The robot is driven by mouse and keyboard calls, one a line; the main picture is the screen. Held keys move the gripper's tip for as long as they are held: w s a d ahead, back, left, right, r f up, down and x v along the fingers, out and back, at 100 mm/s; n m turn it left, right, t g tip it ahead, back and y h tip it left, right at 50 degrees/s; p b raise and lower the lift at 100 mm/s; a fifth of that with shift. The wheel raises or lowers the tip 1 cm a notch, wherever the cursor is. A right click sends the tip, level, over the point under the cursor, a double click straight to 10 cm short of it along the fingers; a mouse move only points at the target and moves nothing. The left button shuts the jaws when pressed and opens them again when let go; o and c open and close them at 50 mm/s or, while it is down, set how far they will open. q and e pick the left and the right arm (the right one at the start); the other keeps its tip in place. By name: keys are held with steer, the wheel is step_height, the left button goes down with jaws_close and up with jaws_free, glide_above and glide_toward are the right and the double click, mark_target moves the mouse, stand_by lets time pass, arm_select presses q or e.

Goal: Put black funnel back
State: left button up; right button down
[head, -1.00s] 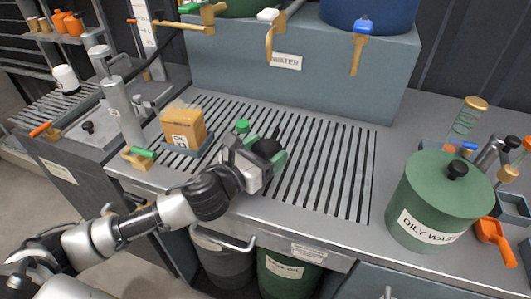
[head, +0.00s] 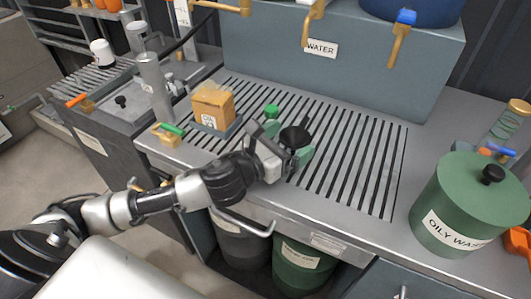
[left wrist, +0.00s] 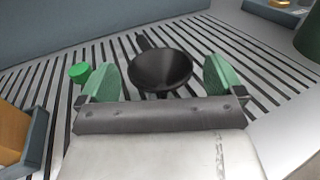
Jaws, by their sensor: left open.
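The black funnel (head: 294,137) is on the slatted drain grate, wide mouth up, with its handle pointing away from me. In the left wrist view the black funnel (left wrist: 161,69) sits between the two green finger pads. My left gripper (head: 288,146) is open, with a pad on either side of the funnel. In the left wrist view, gaps show between the funnel's rim and both pads of the left gripper (left wrist: 164,80). The funnel's lower part is hidden under its bowl. My right gripper is not in view.
A green cap (head: 271,111) stands just left of the funnel. A tan box (head: 213,106) in a grey tray is further left. A green oily waste can (head: 466,205) stands right. The grate (head: 350,160) right of the funnel is clear. Taps hang from the tank behind.

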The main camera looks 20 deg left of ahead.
arm_select(q)
steer(key=b+v, duration=0.1)
steer(key=v, duration=0.6)
steer(key=shift+s+a+f, duration=0.1)
steer(key=shift+s, duration=0.2)
steer(key=shift+b+v, duration=0.4)
steer(key=shift+v, duration=0.5)
steer(key=shift+s+a, duration=0.25)
steer(key=shift+s, duration=0.25)
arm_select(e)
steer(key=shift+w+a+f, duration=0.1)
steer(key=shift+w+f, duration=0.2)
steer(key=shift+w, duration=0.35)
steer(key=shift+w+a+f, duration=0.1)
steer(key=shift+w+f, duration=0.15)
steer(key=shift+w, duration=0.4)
